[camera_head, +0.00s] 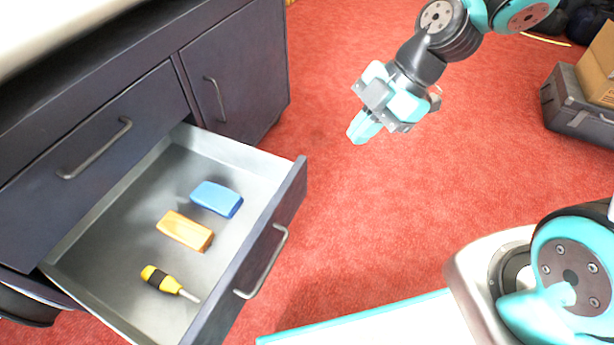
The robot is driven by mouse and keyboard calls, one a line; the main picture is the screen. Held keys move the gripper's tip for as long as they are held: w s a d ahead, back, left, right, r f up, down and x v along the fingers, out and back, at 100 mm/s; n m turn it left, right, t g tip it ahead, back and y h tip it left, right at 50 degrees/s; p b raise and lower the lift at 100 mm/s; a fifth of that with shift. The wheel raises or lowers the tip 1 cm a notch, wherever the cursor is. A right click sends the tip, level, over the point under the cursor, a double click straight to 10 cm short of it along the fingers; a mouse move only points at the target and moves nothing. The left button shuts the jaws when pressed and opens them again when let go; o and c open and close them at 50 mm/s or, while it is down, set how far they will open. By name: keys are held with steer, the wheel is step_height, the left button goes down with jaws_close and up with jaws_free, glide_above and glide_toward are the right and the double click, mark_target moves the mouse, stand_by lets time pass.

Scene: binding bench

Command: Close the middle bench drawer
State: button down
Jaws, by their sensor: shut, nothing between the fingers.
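The middle bench drawer (292,200) is pulled well out from the dark bench, and its inside shows from above. Its curved metal handle (266,262) is on the front panel, facing right. In the drawer lie a blue block (216,198), an orange block (185,231) and a yellow and black screwdriver (170,283). My gripper (357,137) is shut and empty. It hangs over the red floor, to the right of the drawer's far front corner and apart from it.
A closed drawer (90,130) with its own handle sits above the open one. A closed cupboard door (240,85) is beyond it. Red carpet (370,215) is clear right of the drawer. A grey case (575,110) with a cardboard box (597,70) stands at the right.

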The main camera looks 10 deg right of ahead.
step_height(320, 180, down, 6)
steer(key=w+d+n, duration=0.2)
steer(key=n, duration=0.2)
steer(key=n+b, duration=0.1)
steer(key=b, duration=0.7)
glide_toward(296, 182)
steer(key=shift+y, duration=0.4)
steer(key=shift+d+x, duration=0.25)
steer(key=shift+x, duration=2.65)
steer(key=shift+f, duration=0.2)
